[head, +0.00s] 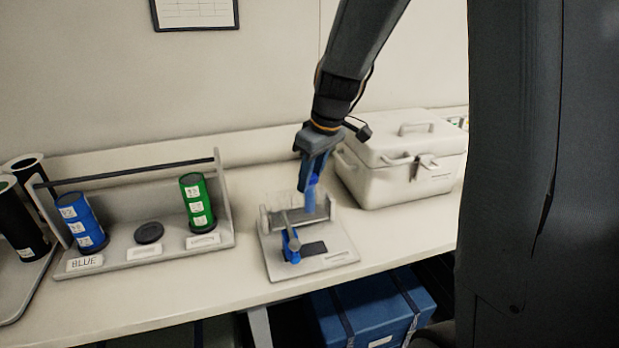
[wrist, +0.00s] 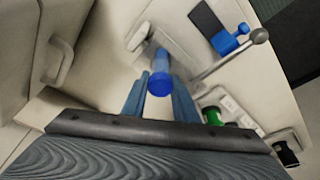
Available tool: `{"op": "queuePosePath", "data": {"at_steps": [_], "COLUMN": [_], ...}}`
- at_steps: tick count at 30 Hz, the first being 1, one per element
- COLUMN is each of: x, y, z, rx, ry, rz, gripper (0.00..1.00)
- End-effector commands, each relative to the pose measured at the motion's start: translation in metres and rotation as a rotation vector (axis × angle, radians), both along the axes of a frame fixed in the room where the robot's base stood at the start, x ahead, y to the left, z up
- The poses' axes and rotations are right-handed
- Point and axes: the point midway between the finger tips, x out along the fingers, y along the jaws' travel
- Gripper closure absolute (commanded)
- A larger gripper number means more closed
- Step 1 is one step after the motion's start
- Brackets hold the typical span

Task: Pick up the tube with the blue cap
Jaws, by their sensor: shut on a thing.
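The tube with the blue cap (wrist: 160,84) sits between the two fingertips of my gripper (wrist: 160,100) in the wrist view. In the head view my gripper (head: 314,172) points down over the back of a small white stand (head: 340,262). My fingers are shut on the blue-capped tube (head: 312,190), which is upright. Its lower part is at the stand's clear holder, and I cannot tell whether it is still seated there. The stand also has a lever with a blue clamp (head: 291,246) at its front.
A white rack (head: 150,262) to the left holds a blue canister (head: 82,222) and a green canister (head: 197,203), with a black disc (head: 149,233) between them. A white lidded box (head: 405,165) stands close on the right. A blue case (head: 372,308) is below the bench.

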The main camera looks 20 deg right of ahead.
Motion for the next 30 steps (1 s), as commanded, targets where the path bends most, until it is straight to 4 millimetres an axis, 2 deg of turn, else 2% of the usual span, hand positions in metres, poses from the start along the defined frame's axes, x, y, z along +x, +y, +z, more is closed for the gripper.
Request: {"op": "queuePosePath", "data": {"at_steps": [12,13,16,25,30], "x": [0.002,0.002,0.002,0.002,0.000], "y": [-0.001,-0.001,0.000,-0.001,-0.003], "z": [0.000,0.000,0.000,0.001,0.015], "rx": [0.000,0.000,0.000,0.000,0.000], "ry": [0.000,0.000,0.000,-0.001,-0.003], "rz": [0.000,0.000,0.000,0.000,-0.001], "gripper": [0.96,0.69,0.52,0.52,0.52]}}
